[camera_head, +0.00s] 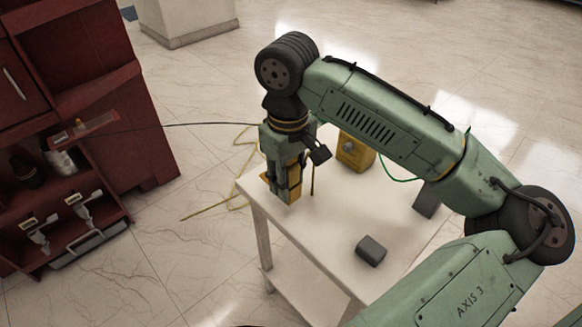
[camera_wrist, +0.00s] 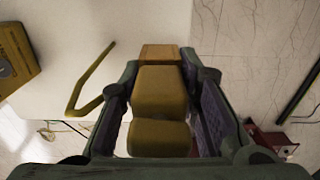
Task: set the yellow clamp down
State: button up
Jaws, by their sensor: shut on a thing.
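My gripper (camera_head: 284,196) points down over the left corner of the white table (camera_head: 325,225). It is shut on the yellow clamp (camera_head: 296,182), which shows as a narrow ochre strip between the fingers in the head view. In the wrist view, the clamp (camera_wrist: 160,92) fills the space between both fingers of my gripper (camera_wrist: 163,98), with blocky ochre parts in a row. Its lower end is close to the tabletop; I cannot tell whether it touches. Fingers hide part of it.
A yellow box (camera_head: 355,151) stands at the table's back. A dark grey block (camera_head: 371,251) lies nearer the front, another grey piece (camera_head: 427,200) lies partly behind my arm. A bent yellow rod (camera_wrist: 88,82) is left of my gripper. A red cabinet (camera_head: 100,110) stands left.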

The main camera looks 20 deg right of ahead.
jog(key=w, duration=0.2)
jog(key=w+d, duration=0.2)
jog(key=w, duration=0.1)
jog(key=shift+w+f+p, duration=0.25)
jog(key=shift+w+p, duration=0.05)
jog(key=shift+p, duration=0.05)
jog(key=shift+w+f, duration=0.1)
jog(key=shift+f, duration=1.7)
jog(key=shift+f, duration=0.2)
jog(key=o, duration=1.2)
jog(key=shift+c, duration=0.2)
notch_tip(320, 180, up, 12)
jog(key=shift+r, duration=0.25)
